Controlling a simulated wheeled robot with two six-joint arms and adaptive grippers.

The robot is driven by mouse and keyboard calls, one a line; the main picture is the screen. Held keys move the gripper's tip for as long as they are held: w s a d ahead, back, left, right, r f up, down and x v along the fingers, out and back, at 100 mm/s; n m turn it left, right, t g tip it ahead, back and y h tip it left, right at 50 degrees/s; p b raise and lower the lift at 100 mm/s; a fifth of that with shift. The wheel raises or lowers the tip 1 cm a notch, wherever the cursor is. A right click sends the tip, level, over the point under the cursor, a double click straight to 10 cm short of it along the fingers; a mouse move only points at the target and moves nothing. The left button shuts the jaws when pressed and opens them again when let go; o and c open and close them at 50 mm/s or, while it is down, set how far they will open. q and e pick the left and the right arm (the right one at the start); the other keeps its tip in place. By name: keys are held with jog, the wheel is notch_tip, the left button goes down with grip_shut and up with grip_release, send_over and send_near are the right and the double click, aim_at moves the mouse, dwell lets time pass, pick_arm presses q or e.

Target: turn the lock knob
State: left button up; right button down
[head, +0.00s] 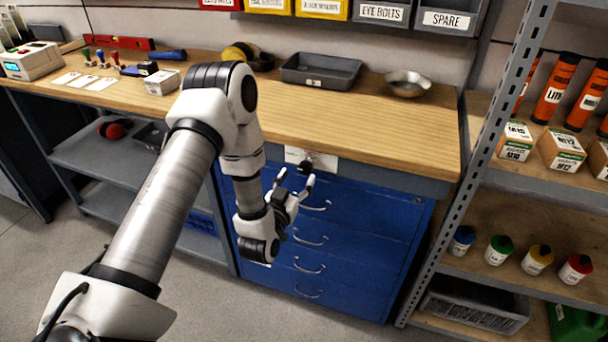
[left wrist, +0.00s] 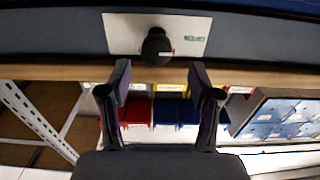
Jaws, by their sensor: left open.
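The lock knob (head: 306,164) is small and black. It sits on a white plate (head: 322,167) on the front of the bench, just under the wooden top and above the blue drawers. In the left wrist view, the knob (left wrist: 157,47) stands out from the white plate (left wrist: 120,34), roughly centred between my fingers and beyond their tips. My left gripper (head: 296,180) is open and empty in front of the plate, slightly below the knob in the head view. Its two fingers also show in the left wrist view (left wrist: 161,78). My right gripper is in neither view.
Blue drawers (head: 370,225) with metal handles lie below the plate. The wooden bench top (head: 350,118) holds a grey tray (head: 320,72) and a metal bowl (head: 408,84). A metal shelf rack (head: 480,160) stands to the right. Floor is clear at the lower left.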

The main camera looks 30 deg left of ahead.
aim_at(304, 169)
pick_arm(q)
jog(key=x, duration=0.5)
jog(key=shift+w+d, duration=0.1)
jog(key=shift+d, duration=0.15)
jog(key=shift+w+a, duration=0.15)
jog(key=shift+w, duration=0.2)
jog(key=shift+c, duration=0.3)
jog(key=c, duration=1.1)
